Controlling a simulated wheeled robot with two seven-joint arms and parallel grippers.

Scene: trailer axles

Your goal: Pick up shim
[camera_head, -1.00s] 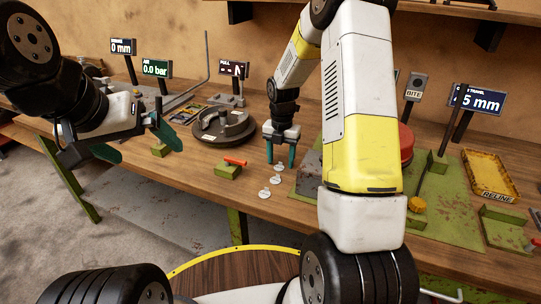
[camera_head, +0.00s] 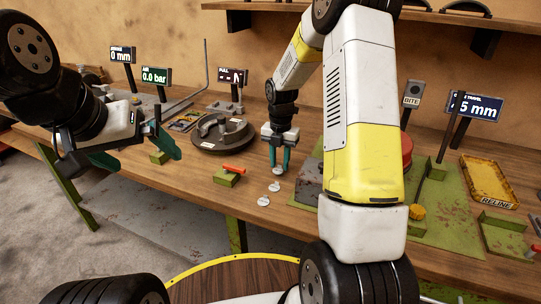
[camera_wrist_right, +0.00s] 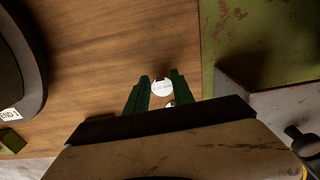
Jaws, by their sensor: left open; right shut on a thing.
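Several small pale disc shims lie in a short row on the wooden bench, in the middle of the head view. My right gripper (camera_head: 279,168) points down over the far end of the row, shut on the farthest shim (camera_wrist_right: 161,87); in the right wrist view this disc sits between the green fingertips. A middle shim (camera_head: 274,187) and a near shim (camera_head: 263,201) lie loose towards the front edge. Part of another disc (camera_wrist_right: 170,104) shows between the fingers. My left gripper (camera_head: 138,153) is open and empty at the left, above the bench's front edge.
A green block with a red-orange piece (camera_head: 229,176) stands left of the shims. A dark round fixture (camera_head: 223,136) is behind it. A green plate (camera_head: 305,190) with a grey block lies to the right. A yellow tray (camera_head: 489,181) is at far right.

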